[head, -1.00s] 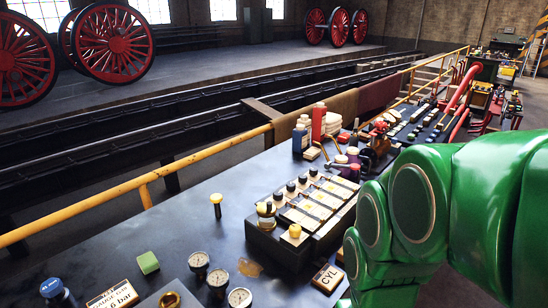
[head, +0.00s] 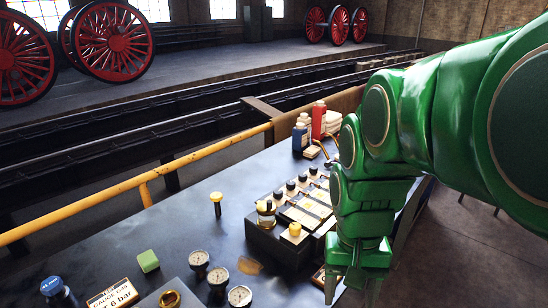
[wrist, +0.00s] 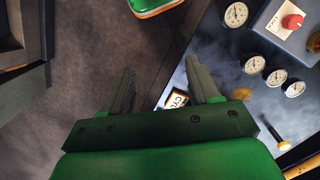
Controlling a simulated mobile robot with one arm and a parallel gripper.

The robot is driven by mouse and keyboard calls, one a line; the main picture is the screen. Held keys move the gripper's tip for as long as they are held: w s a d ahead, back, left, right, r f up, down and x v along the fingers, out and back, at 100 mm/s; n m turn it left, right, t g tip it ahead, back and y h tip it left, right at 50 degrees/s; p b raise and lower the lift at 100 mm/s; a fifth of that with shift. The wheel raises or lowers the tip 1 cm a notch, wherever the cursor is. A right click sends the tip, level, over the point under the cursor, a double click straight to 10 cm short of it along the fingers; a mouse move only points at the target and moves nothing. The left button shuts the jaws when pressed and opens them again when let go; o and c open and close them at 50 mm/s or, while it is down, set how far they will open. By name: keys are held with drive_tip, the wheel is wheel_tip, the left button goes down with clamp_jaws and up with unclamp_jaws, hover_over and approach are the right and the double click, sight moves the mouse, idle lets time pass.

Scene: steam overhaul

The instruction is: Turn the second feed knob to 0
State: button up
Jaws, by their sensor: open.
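A dark box (head: 262,236) on the bench carries a row of black-topped knobs (head: 290,187) beside cream plates (head: 306,211). I cannot tell which of them is the second feed knob, and no setting can be read. My gripper (head: 352,288) hangs at the near right end of this box, apart from the knobs, and hides part of its right side. In the wrist view my gripper (wrist: 164,86) is open and empty, with floor and the bench edge between its fingers. The knob row is not visible there.
A CYL plate (wrist: 177,98) lies near the bench edge. Several gauges (head: 240,297) stand at the front, near a green block (head: 148,262) and a yellow-topped pin (head: 216,198). Bottles (head: 300,137) stand behind the box. A red knob (wrist: 292,22) sits on a grey box. A yellow rail (head: 205,155) runs behind.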

drive_tip(key=w+r+m, duration=0.3)
drive_tip(key=w, duration=1)
drive_tip(key=m+t, duration=0.2)
drive_tip(key=m, duration=1)
hover_over(291, 183)
drive_tip(key=f, duration=0.6)
drive_tip(key=shift+s+f, duration=0.35)
drive_tip(key=shift+w+f+m, duration=0.3)
drive_tip(key=shift+w+m, duration=0.1)
drive_tip(key=shift+w, duration=0.05)
drive_tip(key=shift+f, duration=3.85)
drive_tip(key=c, duration=1)
